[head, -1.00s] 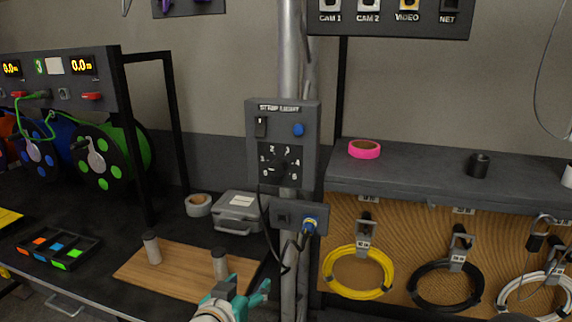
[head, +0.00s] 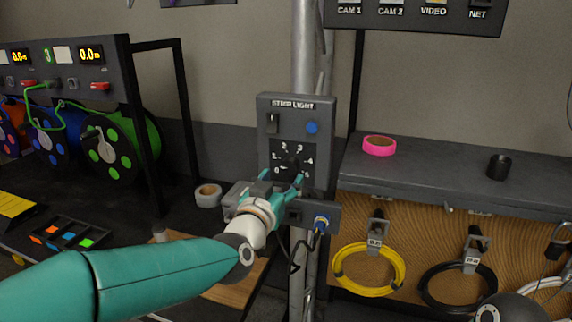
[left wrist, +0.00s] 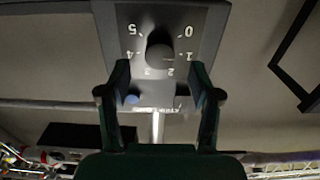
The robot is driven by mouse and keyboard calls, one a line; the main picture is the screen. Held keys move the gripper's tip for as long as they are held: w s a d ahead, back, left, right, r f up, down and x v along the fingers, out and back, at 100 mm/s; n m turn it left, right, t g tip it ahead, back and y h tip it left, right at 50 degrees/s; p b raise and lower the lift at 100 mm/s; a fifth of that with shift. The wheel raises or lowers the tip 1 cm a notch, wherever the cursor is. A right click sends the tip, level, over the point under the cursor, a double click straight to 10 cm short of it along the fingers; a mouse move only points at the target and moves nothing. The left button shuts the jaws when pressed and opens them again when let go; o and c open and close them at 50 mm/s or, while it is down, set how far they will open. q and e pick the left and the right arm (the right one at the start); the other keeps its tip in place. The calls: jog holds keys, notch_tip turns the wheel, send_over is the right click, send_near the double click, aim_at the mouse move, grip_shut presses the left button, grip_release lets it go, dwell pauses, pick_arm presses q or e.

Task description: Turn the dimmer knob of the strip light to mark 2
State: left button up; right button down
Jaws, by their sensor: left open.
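The grey strip light box (head: 291,118) is fixed to a metal pole. Its dark dimmer knob (head: 292,163) sits in a dial with white marks 0 to 5. In the left wrist view the box looks upside down, and the knob (left wrist: 160,56) shows clearly with mark 2 on the near side. I cannot surely tell which mark its pointer faces. My left gripper (head: 284,179) is just in front of the dial's lower part. It is open and empty; in the left wrist view its fingers (left wrist: 160,80) stand either side of the knob's line, apart from it. My right gripper is not seen.
A black rocker switch (head: 272,123) and a blue button (head: 311,128) sit above the dial. Below is a small box with a blue plug (head: 321,223) and a hanging cable. A shelf (head: 430,170) stands close on the right, with pink tape (head: 379,146) on it.

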aim_at(288, 169)
pick_arm(q)
jog(key=p+x, duration=0.1)
jog(key=x, duration=0.4)
jog(key=shift+s, duration=0.1)
jog(key=c, duration=1)
jog(key=shift+a, duration=0.1)
jog(key=shift+c, duration=0.7)
